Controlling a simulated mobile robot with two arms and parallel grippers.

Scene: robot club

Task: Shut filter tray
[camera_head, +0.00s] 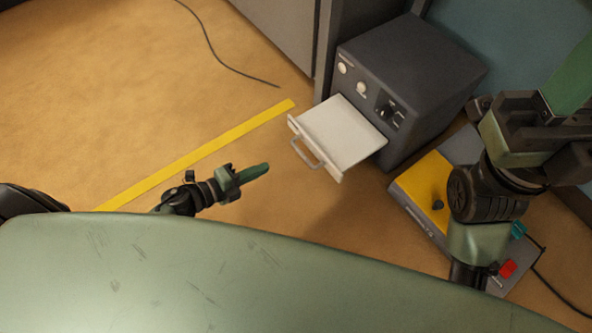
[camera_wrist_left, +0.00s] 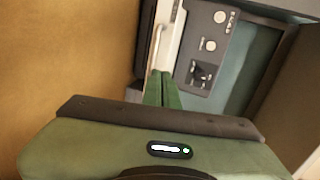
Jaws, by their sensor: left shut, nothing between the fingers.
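The filter tray (camera_head: 338,134) is a white drawer standing pulled out from the front of a dark grey box-shaped unit (camera_head: 410,70). A grey bar handle (camera_head: 306,153) is on its front face. My left gripper (camera_head: 262,169) is shut and empty, to the left of the tray's front and apart from it. In the left wrist view, the closed green fingers (camera_wrist_left: 162,88) point toward the unit, with the tray (camera_wrist_left: 172,38) and its handle (camera_wrist_left: 156,45) beyond them. My right gripper (camera_head: 570,80) is at the right edge, partly cut off, its fingers unclear.
The unit's front has two white knobs and a dark switch beside the tray. A grey and yellow box (camera_head: 425,188) with a red part lies below right, near my right arm. A yellow floor strip (camera_head: 200,155) and a black cable (camera_head: 225,62) lie left on open floor.

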